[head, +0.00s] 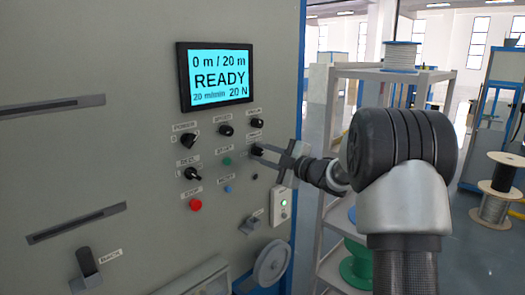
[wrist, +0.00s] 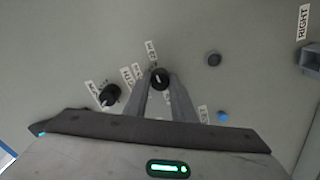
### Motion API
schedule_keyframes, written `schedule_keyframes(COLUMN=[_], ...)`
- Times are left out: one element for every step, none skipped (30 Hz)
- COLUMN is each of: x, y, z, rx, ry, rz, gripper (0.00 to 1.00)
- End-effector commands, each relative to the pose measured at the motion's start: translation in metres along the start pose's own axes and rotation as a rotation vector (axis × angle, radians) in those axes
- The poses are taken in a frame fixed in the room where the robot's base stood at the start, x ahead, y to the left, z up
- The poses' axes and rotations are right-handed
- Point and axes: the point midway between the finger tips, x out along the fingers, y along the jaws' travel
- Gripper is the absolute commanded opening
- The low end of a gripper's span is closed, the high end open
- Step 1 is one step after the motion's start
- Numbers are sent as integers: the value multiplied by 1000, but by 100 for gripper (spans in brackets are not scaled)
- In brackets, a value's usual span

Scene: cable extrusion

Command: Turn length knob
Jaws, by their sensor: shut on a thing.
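The length knob (wrist: 161,78) is a black round knob with a light pointer mark, on the grey machine panel. In the head view it sits lowest in the right-hand knob column, partly covered by my gripper (head: 260,151). In the wrist view the two fingers of my gripper (wrist: 160,84) close on it from both sides, tips at the panel. The display (head: 219,76) reads 0 m / 20 m, READY, 20 m/min, 20 N. The small label by the knob is too blurred to read surely.
The tension knob (head: 257,124) is just above, the speed knob (head: 225,130) up left. A green button (head: 227,161), blue button (head: 227,189) and red button (head: 196,205) are near. A white switch box (head: 281,205) is below my wrist. A shelf rack (head: 318,130) stands right.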

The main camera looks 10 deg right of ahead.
Motion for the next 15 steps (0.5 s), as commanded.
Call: schedule_keyframes(x=[-1, -1, -1, -1, -1, 0, 0, 0, 0, 0, 0, 0, 0, 0, 0], y=[0, 0, 0, 0, 0, 0, 0, 0, 0, 0, 0, -1, -1, -1, -1], z=[1, 1, 1, 1, 1, 1, 1, 1, 1, 1, 1, 1, 1, 1, 1], rx=[15, 23, 32, 37, 41, 46, 49, 51, 54, 55, 55, 56, 56, 55, 55], ry=[-2, -2, -2, -2, -2, -2, -2, -2, -2, -2, -2, -1, -1, -2, -1], rz=[-1, -1, -1, -1, -1, -1, -1, -1, 0, 0, 0, 0, 0, 0, 0], gripper=[1, 1, 1, 1, 1, 1, 1, 1, 1, 1, 1, 1, 1, 1, 1])
